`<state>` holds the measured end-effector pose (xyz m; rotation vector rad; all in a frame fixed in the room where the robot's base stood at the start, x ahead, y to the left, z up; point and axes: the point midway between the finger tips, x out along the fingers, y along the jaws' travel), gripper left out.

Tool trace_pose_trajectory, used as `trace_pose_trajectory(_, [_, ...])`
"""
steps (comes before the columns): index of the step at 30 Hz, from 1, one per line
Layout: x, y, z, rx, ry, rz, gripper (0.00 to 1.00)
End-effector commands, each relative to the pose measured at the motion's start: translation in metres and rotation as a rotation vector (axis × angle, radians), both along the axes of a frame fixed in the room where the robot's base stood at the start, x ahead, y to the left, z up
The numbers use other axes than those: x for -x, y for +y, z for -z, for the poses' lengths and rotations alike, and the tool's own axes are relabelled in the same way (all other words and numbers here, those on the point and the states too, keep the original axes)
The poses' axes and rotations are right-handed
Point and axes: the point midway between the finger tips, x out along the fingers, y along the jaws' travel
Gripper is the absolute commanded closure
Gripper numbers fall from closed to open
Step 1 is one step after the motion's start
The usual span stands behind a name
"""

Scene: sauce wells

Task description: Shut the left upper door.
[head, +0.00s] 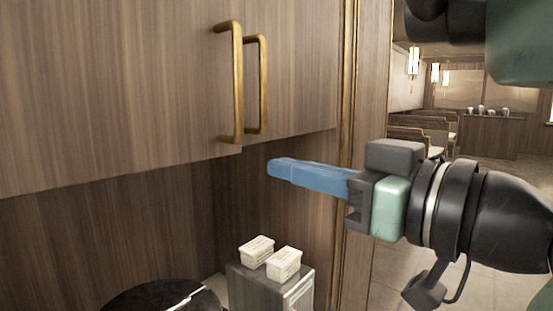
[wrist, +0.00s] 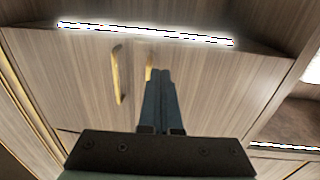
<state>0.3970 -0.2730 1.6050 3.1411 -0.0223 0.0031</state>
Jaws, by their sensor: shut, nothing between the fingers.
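The left upper door (head: 110,90) fills the upper left of the head view, with a long brass handle (head: 236,82) at its right edge. That edge stands slightly proud of the right upper door (head: 300,70), so the left door looks a little ajar. The right door's brass handle (head: 259,85) is just behind. My gripper (head: 270,168) has its blue fingers together and empty, below and right of the handles, apart from both in the head view. In the wrist view, the fingers (wrist: 160,75) point at the door fronts and partly cover one handle (wrist: 149,66).
Below the doors, two small cream boxes (head: 257,252) (head: 284,264) sit on a grey stand (head: 300,292) near a round black object (head: 165,298). A brass-trimmed post (head: 348,130) stands right of the cabinet. A lit strip (wrist: 145,33) crosses the wrist view.

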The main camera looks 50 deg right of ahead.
Motion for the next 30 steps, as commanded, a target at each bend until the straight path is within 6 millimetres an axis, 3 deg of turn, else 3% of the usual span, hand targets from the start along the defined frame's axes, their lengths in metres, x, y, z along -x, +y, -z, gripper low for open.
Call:
trace_pose_trajectory(9, [-0.069, 0.0, -0.001, -0.001, 0.001, -0.003, 1.0])
trace_pose_trajectory(15, [-0.103, -0.001, -0.001, 0.001, 0.001, -0.001, 1.0])
trace_pose_trajectory(21, [-0.119, -0.002, -0.001, 0.002, -0.001, 0.001, 1.0])
trace_pose_trajectory(30, [-0.121, -0.002, -0.001, 0.002, -0.001, 0.001, 1.0])
